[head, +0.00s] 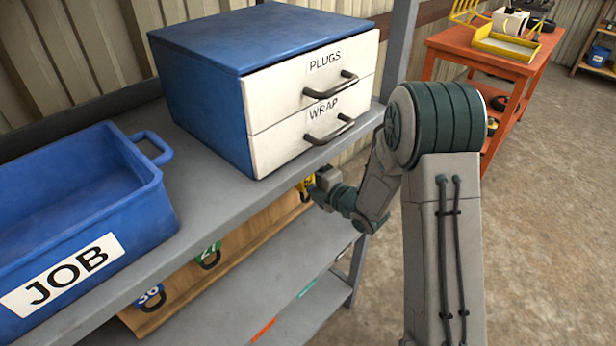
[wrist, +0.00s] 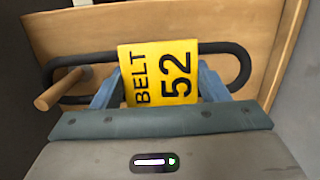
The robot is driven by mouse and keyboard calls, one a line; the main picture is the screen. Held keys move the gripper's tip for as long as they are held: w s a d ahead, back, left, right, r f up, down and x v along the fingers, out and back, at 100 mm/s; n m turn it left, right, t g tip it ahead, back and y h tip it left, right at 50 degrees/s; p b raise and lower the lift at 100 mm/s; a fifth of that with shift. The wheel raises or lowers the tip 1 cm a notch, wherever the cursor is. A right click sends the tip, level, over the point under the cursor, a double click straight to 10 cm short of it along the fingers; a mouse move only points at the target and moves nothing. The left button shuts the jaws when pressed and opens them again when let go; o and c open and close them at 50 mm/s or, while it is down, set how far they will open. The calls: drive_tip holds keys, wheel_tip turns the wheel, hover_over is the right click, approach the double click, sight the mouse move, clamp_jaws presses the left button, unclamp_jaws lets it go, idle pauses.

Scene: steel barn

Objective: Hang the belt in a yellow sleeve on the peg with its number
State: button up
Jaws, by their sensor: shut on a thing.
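The belt (wrist: 240,62) is a black loop with a yellow sleeve (wrist: 160,73) marked BELT 52. My gripper (wrist: 158,88) is shut on the sleeve, with a blue finger on each side. A wooden peg (wrist: 62,88) stands out from the wooden board at the left end of the loop. The peg appears to pass through the loop; whether the belt rests on it I cannot tell. In the head view my gripper (head: 322,186) is under the shelf's right end, with part of the yellow sleeve (head: 306,188) showing. No peg number is visible.
A green-sleeved belt marked 27 (head: 208,254) and a blue-sleeved one (head: 150,297) hang on the wooden board (head: 245,238) under the grey shelf (head: 222,200). A blue JOB bin (head: 150,215) and a PLUGS/WRAP drawer box (head: 205,95) stand above. An orange cart (head: 480,50) is at right.

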drive_tip(key=shift+f+b, duration=0.55)
drive_tip(key=shift+b, duration=0.45)
drive_tip(key=o, duration=1.1)
drive_tip(key=shift+s, duration=0.1)
